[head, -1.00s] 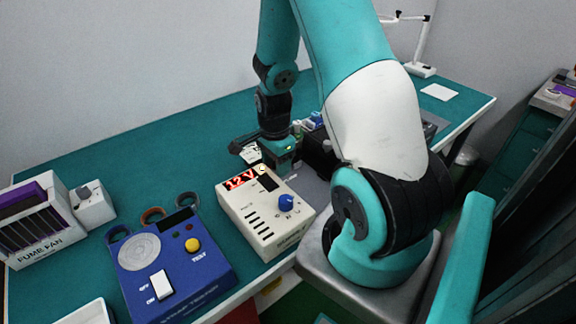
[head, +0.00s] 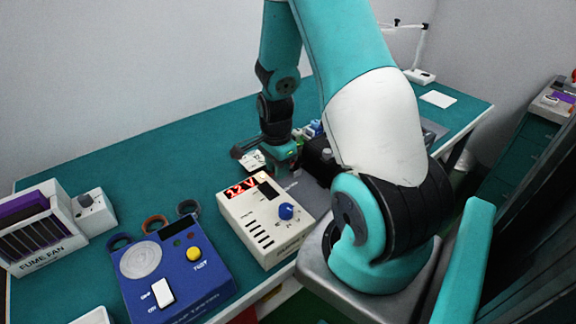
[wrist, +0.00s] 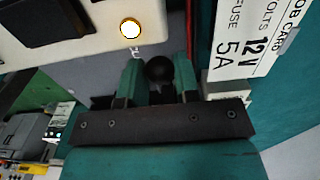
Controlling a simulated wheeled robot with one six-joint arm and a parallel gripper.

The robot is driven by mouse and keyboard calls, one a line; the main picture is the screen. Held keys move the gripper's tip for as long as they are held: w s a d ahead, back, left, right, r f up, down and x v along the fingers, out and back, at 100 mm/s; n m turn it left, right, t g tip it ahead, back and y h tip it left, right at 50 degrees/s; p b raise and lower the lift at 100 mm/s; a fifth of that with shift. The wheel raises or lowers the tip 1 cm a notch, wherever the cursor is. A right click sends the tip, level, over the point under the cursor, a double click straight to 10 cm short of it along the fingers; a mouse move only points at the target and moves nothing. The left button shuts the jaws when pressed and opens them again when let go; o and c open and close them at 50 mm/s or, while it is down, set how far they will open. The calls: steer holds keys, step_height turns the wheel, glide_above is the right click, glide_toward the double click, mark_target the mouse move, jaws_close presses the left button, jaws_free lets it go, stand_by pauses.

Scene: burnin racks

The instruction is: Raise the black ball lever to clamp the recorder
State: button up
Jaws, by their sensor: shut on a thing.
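The black ball (wrist: 158,68) of the lever sits between the two teal fingers of my gripper (wrist: 157,80) in the wrist view. The fingers are shut on it, one on each side. The lever's stem and pivot are hidden by the fingers and the dark bar in front. In the head view my gripper (head: 284,153) is low over the bench, just behind the cream 12 V unit (head: 262,232), and the ball is not visible there. I cannot make out for certain which thing is the recorder.
A job card (wrist: 248,38) reading 12 V and fuse 5A lies close right of my fingers. The cream unit's lit round lamp (wrist: 130,28) is close on the left. A blue test box (head: 180,268) and fume fan (head: 40,228) stand on the left. The back left bench (head: 150,175) is clear.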

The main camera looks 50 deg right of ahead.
mark_target(297, 164)
steer(key=shift+s+d+r+p, duration=0.15)
steer(key=shift+d+r+p, duration=0.6)
steer(key=shift+r, duration=0.1)
steer(key=shift+s+d+r+p, duration=0.25)
steer(key=shift+d+r+p, duration=0.35)
steer(key=shift+d, duration=0.25)
steer(key=shift+s+d+r+p, duration=0.1)
steer(key=shift+s+d+p, duration=0.05)
steer(key=shift+d, duration=0.3)
steer(key=shift+s+d+r+p, duration=0.1)
steer(key=shift+d+p, duration=0.05)
steer(key=shift+d, duration=0.3)
steer(key=shift+s+d, duration=0.2)
steer(key=shift+d, duration=0.55)
steer(key=o, duration=0.7)
steer(key=shift+a, duration=0.1)
